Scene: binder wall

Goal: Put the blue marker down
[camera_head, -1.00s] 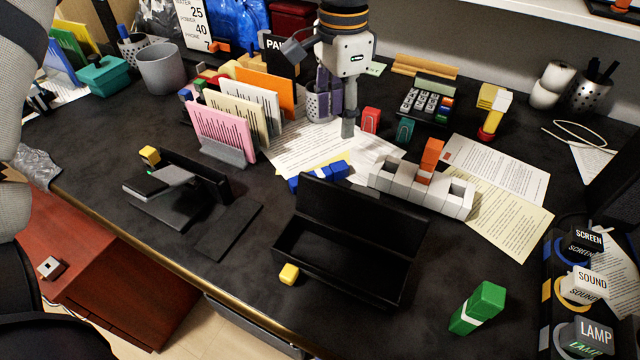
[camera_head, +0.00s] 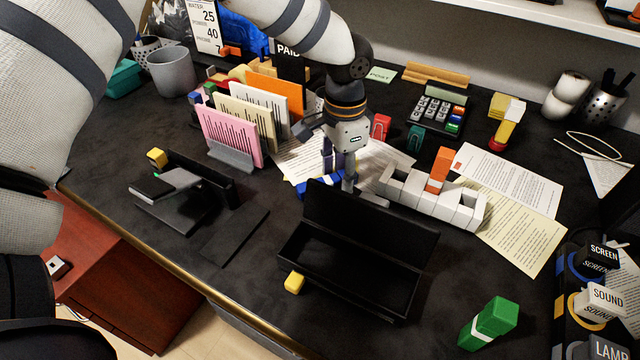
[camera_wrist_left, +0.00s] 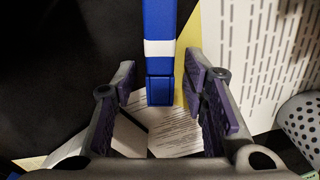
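The blue marker (camera_head: 312,187) lies on the desk behind the open black case, partly hidden by the case lid and my gripper. In the left wrist view the blue marker (camera_wrist_left: 159,22), with a white band, points up the picture; its near end is between the fingertips. My left gripper (camera_head: 339,172) is low over it, just behind the case lid. In the wrist view my left gripper (camera_wrist_left: 158,88) is open, with a visible gap on each side of the marker. My right gripper is not in view.
The open black case (camera_head: 375,272) stands in front of the marker. A white slotted holder (camera_head: 405,190) with an orange block is to the right. A file rack with a pink card (camera_head: 230,136) is to the left.

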